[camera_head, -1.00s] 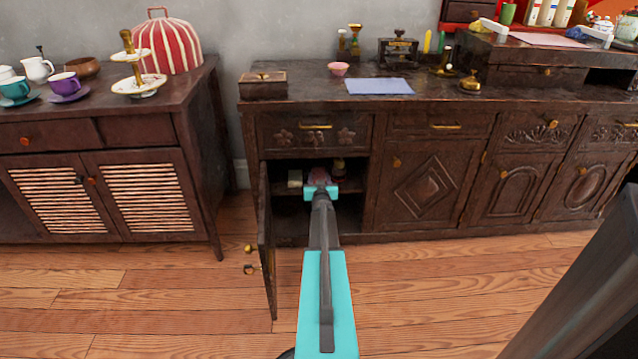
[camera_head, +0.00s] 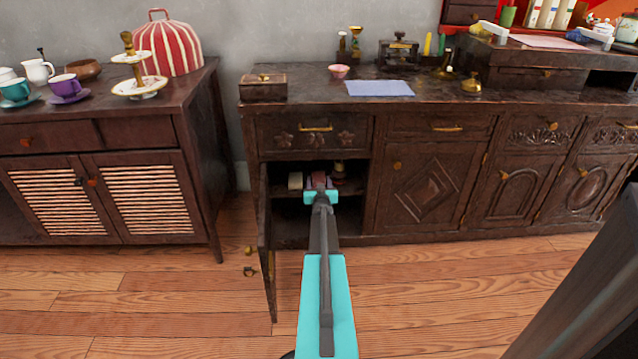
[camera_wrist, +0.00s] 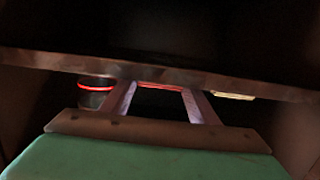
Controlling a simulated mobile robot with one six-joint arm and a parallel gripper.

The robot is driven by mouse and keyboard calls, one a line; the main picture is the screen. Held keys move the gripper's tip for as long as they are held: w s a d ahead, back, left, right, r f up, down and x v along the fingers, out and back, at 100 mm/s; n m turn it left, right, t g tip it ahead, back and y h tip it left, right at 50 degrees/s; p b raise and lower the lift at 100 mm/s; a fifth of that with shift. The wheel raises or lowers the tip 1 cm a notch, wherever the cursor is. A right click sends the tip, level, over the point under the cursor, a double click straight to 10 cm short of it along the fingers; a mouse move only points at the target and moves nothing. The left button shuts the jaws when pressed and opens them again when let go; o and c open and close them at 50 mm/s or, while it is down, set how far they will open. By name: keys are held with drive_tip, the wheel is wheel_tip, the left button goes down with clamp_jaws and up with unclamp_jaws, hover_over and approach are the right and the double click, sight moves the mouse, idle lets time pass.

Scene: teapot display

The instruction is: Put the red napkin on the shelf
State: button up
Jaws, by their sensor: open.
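My gripper (camera_head: 319,178) reaches into the open compartment of the cabinet, at the level of its inner shelf (camera_head: 349,187). In the wrist view its two pale fingers (camera_wrist: 160,92) stand apart. A thin red strip (camera_wrist: 160,86), perhaps the red napkin, shows between the fingertips. In the head view a reddish patch (camera_head: 318,179) shows between the fingers. I cannot tell its full shape or whether a finger touches it. The compartment is dark, and the fingers and wrist hide part of the shelf.
A dark jar with a red rim (camera_wrist: 95,88) and a pale block (camera_wrist: 232,96) flank my fingers. The open door (camera_head: 266,245) stands left of my arm. The cabinet top holds a blue cloth (camera_head: 380,88) and a pink bowl (camera_head: 339,71). The floor in front is clear.

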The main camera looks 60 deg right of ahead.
drive_tip(key=shift+r, duration=0.2)
drive_tip(key=p+v, duration=0.4)
drive_tip(key=v, duration=0.8)
drive_tip(key=shift+f, duration=0.1)
idle(0.7)
